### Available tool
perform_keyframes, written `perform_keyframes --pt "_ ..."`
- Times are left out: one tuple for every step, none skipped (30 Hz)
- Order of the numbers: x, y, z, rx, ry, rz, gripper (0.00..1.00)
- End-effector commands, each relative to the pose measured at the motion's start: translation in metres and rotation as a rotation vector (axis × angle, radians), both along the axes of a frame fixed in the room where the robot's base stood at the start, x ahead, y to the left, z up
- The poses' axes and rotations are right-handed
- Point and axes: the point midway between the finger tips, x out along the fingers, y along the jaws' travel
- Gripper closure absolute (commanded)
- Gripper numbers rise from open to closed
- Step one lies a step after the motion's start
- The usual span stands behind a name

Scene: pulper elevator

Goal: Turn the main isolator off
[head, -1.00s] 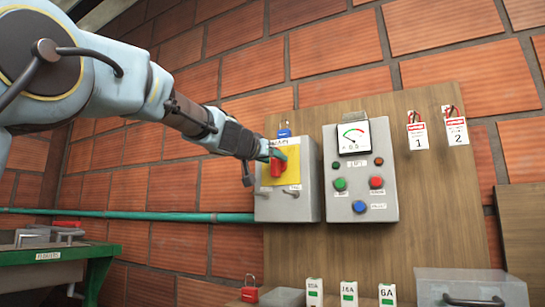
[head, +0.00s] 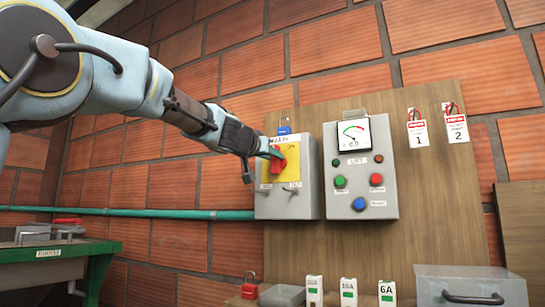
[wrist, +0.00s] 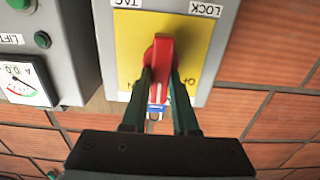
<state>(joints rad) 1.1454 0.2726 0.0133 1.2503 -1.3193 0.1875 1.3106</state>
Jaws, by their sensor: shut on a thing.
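The main isolator is a grey box (head: 309,178) with a yellow plate (head: 293,167) and a red rotary handle (head: 279,151), left on the wall board in the head view. In the wrist view, the red handle (wrist: 160,62) stands nearly vertical on the yellow plate (wrist: 130,40), which appears upside down. Its free end points down the picture, between partly hidden lettering on both sides. My gripper (wrist: 160,88) is shut on the handle, with one dark green finger on each side. In the head view, my gripper (head: 274,153) partly hides the handle.
A lift control box (head: 360,185) with a meter and coloured buttons stands close at the right. A blue padlock (head: 284,130) hangs above the isolator. Tags, a red padlock (head: 250,287) and labelled fuses are nearby. A green pipe (head: 150,213) runs along the brick wall.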

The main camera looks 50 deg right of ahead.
Motion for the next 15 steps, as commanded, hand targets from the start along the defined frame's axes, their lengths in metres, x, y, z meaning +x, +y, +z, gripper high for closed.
perform_keyframes --pt "0.0001 0.0 0.0 -0.001 0.002 0.0 1.0" --pt "0.0001 0.0 -0.0001 -0.001 0.004 0.0 1.0" --pt "0.0002 0.0001 -0.0001 -0.002 0.008 0.0 1.0" --pt "0.0003 0.0001 -0.0002 -0.003 0.013 0.0 1.0" --pt "0.0004 0.0001 -0.0002 -0.005 0.018 0.0 1.0" --pt "0.0006 0.0002 -0.0004 -0.008 0.03 0.0 1.0" --pt "0.0008 0.0002 -0.0004 -0.01 0.039 0.0 1.0" --pt "0.0011 0.0003 -0.0005 -0.013 0.051 0.001 1.0" --pt "0.0015 0.0005 -0.0006 -0.018 0.069 0.001 1.0" --pt "0.0019 0.0006 -0.0006 -0.022 0.084 0.001 1.0" --pt "0.0022 0.0007 -0.0007 -0.027 0.102 0.001 1.0" --pt "0.0025 0.0008 -0.0008 -0.033 0.127 0.001 1.0" --pt "0.0028 0.0008 -0.0008 -0.04 0.148 0.001 1.0" --pt "0.0031 0.0009 -0.0009 -0.045 0.169 0.001 1.0" --pt "0.0036 0.001 -0.0009 -0.054 0.2 0.002 1.0"
